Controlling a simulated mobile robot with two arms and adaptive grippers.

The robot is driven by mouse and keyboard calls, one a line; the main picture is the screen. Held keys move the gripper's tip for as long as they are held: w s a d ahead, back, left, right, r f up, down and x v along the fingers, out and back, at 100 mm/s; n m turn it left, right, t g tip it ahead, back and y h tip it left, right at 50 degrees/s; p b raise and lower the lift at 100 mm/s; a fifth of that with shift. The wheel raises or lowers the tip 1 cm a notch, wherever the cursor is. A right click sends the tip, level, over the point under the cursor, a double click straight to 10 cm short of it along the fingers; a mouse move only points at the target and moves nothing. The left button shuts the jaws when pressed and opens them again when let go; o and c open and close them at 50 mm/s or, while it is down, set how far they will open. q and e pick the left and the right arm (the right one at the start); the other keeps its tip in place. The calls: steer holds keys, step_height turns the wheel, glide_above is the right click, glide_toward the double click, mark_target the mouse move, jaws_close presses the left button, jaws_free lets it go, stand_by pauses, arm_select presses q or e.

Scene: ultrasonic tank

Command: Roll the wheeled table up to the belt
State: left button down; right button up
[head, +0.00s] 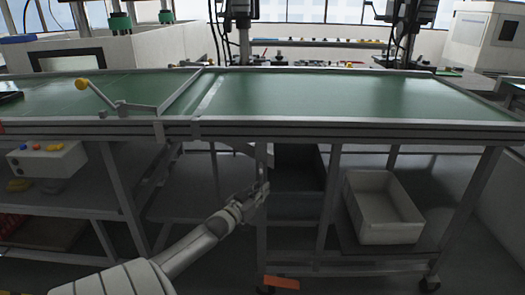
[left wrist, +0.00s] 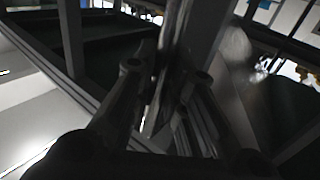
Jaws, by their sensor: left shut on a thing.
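The wheeled table (head: 330,128) has a green top, a grey frame and casters (head: 430,284). It stands ahead, from the middle to the right of the head view. The belt (head: 60,127), also green-topped, is at the left. Their facing ends lie close together near the middle; I cannot tell whether they touch. My left gripper (head: 258,192) is below the table top, shut on an upright table leg (head: 262,158). In the left wrist view the fingers (left wrist: 165,85) close around a dark post, with the contact partly in shadow. My right gripper is out of view.
A lever with a yellow knob (head: 82,84) lies across the belt's end. A white bin (head: 382,207) sits on the table's lower shelf. A control box with buttons (head: 47,160) hangs under the belt.

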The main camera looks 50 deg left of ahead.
arm_select(q)
steer(key=shift+a+r, duration=0.1)
steer(key=c, duration=1.5)
jaws_free()
steer(key=shift+o, duration=0.2)
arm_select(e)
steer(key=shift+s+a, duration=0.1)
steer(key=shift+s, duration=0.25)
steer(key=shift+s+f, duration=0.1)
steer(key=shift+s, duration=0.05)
arm_select(q)
steer(key=shift+s, duration=0.1)
steer(key=v, duration=1.2)
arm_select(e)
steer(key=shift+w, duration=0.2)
